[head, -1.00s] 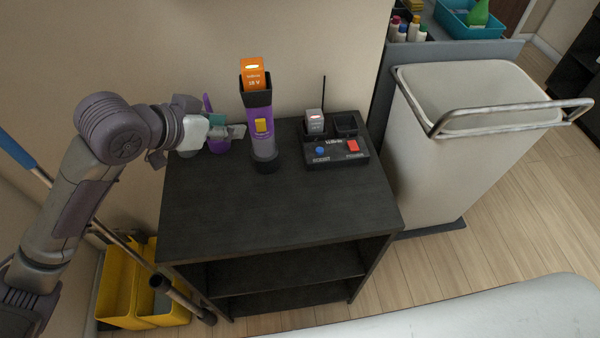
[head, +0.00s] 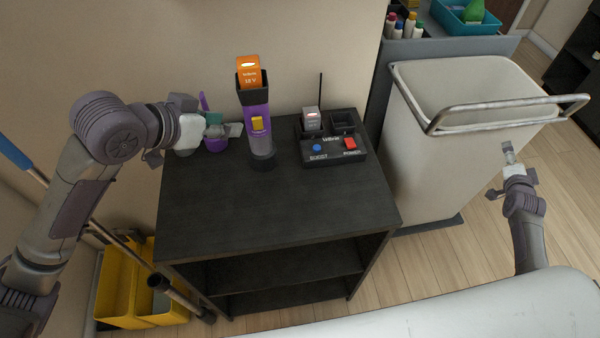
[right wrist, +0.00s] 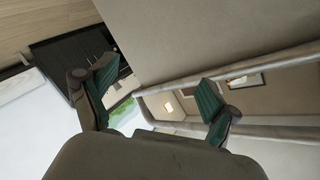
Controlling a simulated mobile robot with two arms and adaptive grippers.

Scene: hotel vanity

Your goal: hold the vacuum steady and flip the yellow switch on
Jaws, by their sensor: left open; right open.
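The vacuum (head: 257,135) stands upright on the black cabinet. It has a purple and grey body, a black base and an orange battery (head: 248,73) in its top. The yellow switch (head: 258,124) is on its front. My left gripper (head: 232,130) is open just left of the vacuum, with a small gap between them. My right gripper (head: 507,150) is open and empty, far to the right in front of the grey bin; its two green-padded fingers (right wrist: 158,95) show spread in the right wrist view.
A black charger (head: 333,150) with a grey battery, blue button and red switch sits right of the vacuum. A purple cup (head: 215,143) is behind my left gripper. The black cabinet's (head: 270,215) front top is clear. The grey bin (head: 450,150) has a metal handle (head: 510,112).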

